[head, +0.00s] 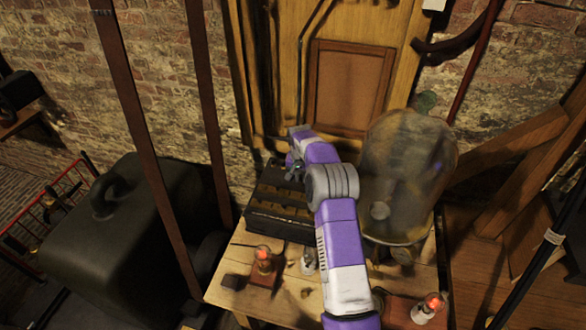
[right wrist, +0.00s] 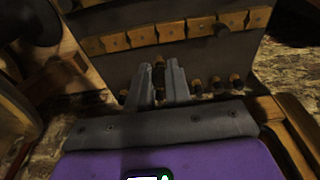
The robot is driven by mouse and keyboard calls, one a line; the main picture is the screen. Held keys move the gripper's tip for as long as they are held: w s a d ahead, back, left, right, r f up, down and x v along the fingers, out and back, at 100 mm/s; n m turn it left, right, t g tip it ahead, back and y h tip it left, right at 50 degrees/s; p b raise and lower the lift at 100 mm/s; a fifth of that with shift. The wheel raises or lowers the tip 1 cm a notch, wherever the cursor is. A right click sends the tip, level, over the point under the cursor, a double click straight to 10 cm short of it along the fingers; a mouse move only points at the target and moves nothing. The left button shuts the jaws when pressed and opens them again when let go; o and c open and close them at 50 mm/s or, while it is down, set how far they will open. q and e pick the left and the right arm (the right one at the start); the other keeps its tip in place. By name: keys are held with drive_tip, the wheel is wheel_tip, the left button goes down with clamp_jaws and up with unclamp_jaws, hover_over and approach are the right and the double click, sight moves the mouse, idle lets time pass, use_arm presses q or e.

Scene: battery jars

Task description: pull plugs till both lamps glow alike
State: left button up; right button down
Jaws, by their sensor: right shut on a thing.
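A dark plug box (head: 268,220) with rows of brass blocks sits at the back of the wooden table. My right gripper (head: 294,170) is over the box, partly hidden by its own arm. In the right wrist view, the gripper (right wrist: 161,80) is shut on a plug (right wrist: 159,70); I cannot tell whether this plug is seated. Several other plugs (right wrist: 215,84) stand in a row beside it, near brass blocks (right wrist: 143,37). The left lamp (head: 263,259) and right lamp (head: 433,302) both glow orange-red; I cannot tell whether equally. My left gripper is out of view.
A large cloudy glass vessel (head: 412,165) stands right of my right arm, close to it. A small whitish piece (head: 308,262) stands between the lamps. A big dark weight (head: 120,235) and leaning straps (head: 150,150) are left of the table (head: 235,296).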

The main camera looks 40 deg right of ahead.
drive_tip(key=shift+s+f+b, duration=0.15)
drive_tip(key=shift+f+b, duration=0.3)
drive_tip(key=shift+f, duration=0.3)
drive_tip(key=shift+f+b, duration=0.95)
drive_tip(key=shift+f, duration=0.75)
drive_tip(key=shift+f+b, duration=1.05)
drive_tip(key=shift+f, duration=0.25)
drive_tip(key=c, duration=1)
unclamp_jaws()
drive_tip(key=shift+o, duration=0.2)
wheel_tip(320, 180, up, 8)
drive_tip(key=shift+s+a+f, duration=0.2)
drive_tip(key=shift+s+a, duration=0.15)
drive_tip(key=shift+a, duration=0.1)
